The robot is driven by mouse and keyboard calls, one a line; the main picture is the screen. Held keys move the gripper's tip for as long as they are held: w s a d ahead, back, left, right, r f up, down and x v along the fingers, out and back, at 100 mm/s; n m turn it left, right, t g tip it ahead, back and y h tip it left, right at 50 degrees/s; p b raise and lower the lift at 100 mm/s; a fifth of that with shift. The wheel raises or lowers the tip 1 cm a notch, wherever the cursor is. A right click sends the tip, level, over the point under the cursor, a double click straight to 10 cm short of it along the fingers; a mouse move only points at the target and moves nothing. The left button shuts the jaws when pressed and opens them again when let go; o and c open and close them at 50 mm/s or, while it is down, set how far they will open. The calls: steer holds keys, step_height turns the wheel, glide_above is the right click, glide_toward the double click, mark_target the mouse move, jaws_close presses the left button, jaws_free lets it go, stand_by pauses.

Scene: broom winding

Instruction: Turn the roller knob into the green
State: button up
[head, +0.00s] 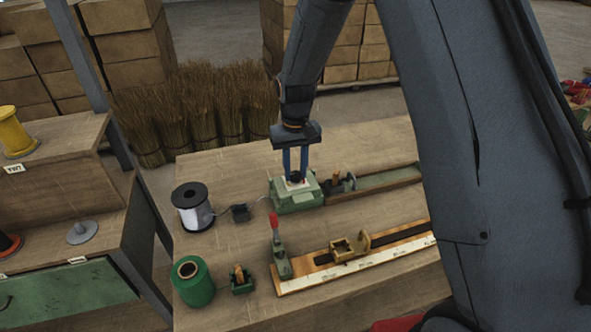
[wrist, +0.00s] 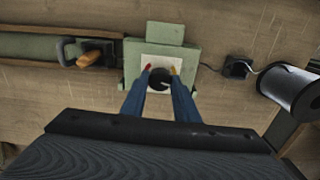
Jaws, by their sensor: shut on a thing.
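The roller knob (wrist: 159,80) is a round black knob with a light pointer line, on a pale dial plate (wrist: 148,63) on top of a green housing (head: 297,200). In the wrist view the plate shows a small red patch left of the knob and a yellowish one right of it, both at the fingertips. I cannot make out a green zone or exactly where the pointer stands. My gripper (head: 296,176) points down from above, its blue fingers shut on the knob, one on each side. It also shows in the wrist view (wrist: 160,76).
A spool of pale wire (head: 192,208) stands left of the housing, its wire running through a small black block (head: 240,212). Green twine (head: 193,281), a red-handled clamp (head: 279,250) and a wooden measuring jig (head: 350,257) lie nearer.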

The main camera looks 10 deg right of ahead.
mark_target(296, 174)
steer(key=m, duration=0.7)
steer(key=shift+w, duration=0.1)
steer(key=m, duration=0.4)
steer(key=shift+r, duration=0.1)
steer(key=shift+m, duration=2)
steer(key=o, duration=1.1)
steer(key=shift+c, duration=0.2)
steer(key=shift+r+b, duration=0.9)
steer(key=shift+r, duration=2.95)
